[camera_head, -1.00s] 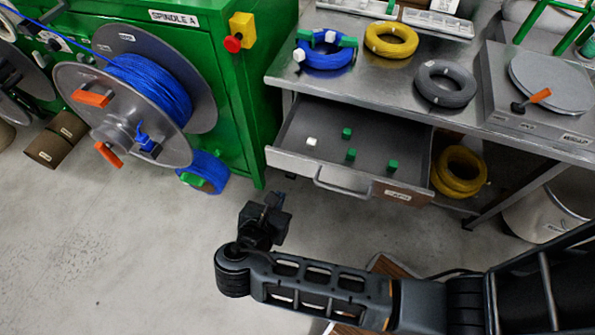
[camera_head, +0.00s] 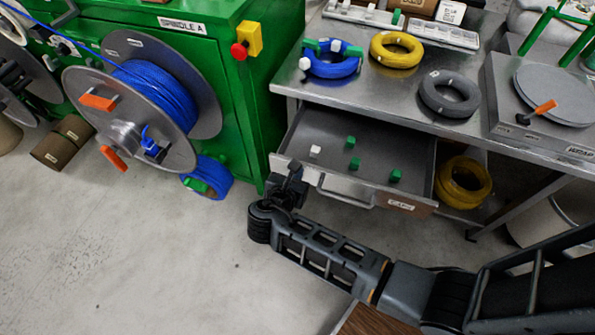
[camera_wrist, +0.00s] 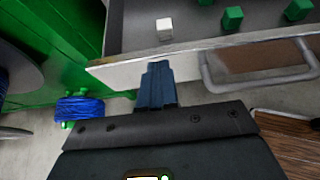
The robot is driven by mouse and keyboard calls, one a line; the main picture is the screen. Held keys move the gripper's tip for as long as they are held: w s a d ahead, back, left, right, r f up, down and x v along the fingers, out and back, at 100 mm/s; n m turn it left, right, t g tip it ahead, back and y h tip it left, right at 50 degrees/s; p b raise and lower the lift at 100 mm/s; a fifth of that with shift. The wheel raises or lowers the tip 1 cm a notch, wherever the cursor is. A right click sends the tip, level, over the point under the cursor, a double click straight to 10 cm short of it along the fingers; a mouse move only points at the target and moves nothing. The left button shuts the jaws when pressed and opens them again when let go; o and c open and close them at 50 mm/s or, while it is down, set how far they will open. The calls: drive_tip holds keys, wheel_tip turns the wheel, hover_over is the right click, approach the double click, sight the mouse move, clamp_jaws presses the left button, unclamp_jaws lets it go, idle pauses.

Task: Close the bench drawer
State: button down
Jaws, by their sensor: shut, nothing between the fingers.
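The bench drawer (camera_head: 345,155) is pulled out under the steel bench. Its front panel (camera_head: 375,194) has a bar handle (camera_head: 345,197) and a label. In the drawer lie a white block (camera_head: 315,151) and green blocks (camera_head: 354,163). My gripper (camera_head: 293,172) is at the left end of the drawer front, fingers shut and empty. In the wrist view my fingertips (camera_wrist: 158,70) overlap the drawer front (camera_wrist: 130,73), left of the handle (camera_wrist: 260,75). I cannot tell whether they touch it.
On the bench (camera_head: 400,100) lie a blue coil (camera_head: 331,68), a yellow coil (camera_head: 396,50) and a grey coil (camera_head: 449,95). A green spindle machine (camera_head: 235,110) stands close left of the drawer. A yellow coil (camera_head: 462,184) sits below the bench. Floor in front is open.

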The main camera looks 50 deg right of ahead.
drive_tip(key=shift+w+d, duration=0.1)
drive_tip(key=shift+d, duration=0.2)
drive_tip(key=w+d, duration=0.2)
drive_tip(key=d, duration=0.4)
drive_tip(key=w+d, duration=0.2)
drive_tip(key=d, duration=0.5)
drive_tip(key=w+d, duration=0.3)
drive_tip(key=d, duration=0.3)
drive_tip(key=shift+d, duration=0.35)
drive_tip(key=shift+a, duration=0.1)
